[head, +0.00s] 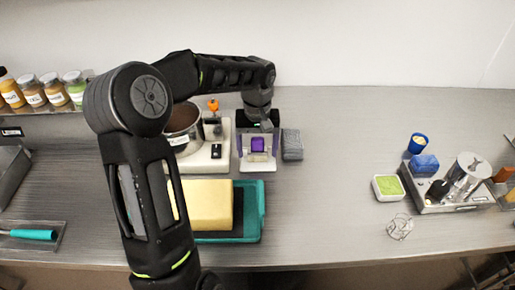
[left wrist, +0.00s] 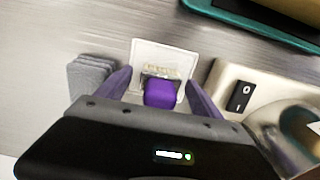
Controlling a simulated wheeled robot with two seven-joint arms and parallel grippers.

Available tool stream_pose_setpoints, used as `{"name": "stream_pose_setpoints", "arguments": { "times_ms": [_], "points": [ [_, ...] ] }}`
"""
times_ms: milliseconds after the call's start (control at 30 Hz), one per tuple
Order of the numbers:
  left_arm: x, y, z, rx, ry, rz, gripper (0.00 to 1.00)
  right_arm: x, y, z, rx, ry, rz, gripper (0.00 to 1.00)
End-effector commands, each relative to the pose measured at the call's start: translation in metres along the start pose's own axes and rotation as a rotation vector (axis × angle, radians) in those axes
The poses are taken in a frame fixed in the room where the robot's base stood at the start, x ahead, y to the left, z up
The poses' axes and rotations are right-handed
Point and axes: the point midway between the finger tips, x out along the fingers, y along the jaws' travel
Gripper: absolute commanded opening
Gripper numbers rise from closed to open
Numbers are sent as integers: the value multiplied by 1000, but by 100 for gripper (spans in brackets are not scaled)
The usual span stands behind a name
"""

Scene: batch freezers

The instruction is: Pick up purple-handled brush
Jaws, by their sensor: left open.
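The purple-handled brush (head: 258,144) lies on a small white tray (head: 258,164) in the middle of the counter. In the left wrist view, its short purple handle (left wrist: 160,93) points toward my gripper, and its pale bristles (left wrist: 161,72) lie beyond on the white tray (left wrist: 178,55). My left gripper (head: 257,136) is over the tray, its black body hiding part of it. Its two purple fingers (left wrist: 160,88) are open, one on each side of the handle, with a gap showing on both sides. My right gripper is not in view.
A grey sponge-like block (head: 292,144) sits just right of the tray. Left are a white machine (head: 215,158) with a metal bowl (head: 184,124). In front, a teal tray (head: 251,211) holds a yellow block (head: 210,204).

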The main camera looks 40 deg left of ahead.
Motion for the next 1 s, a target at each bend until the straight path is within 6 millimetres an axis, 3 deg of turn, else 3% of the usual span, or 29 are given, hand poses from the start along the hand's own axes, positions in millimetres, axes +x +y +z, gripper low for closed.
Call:
{"name": "stream_pose_setpoints", "arguments": {
  "times_ms": [533,1000],
  "points": [
    [0,0,0,0,1,0,76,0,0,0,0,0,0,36],
    [0,0,0,0,1,0,39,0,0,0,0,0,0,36]
  ]
}}
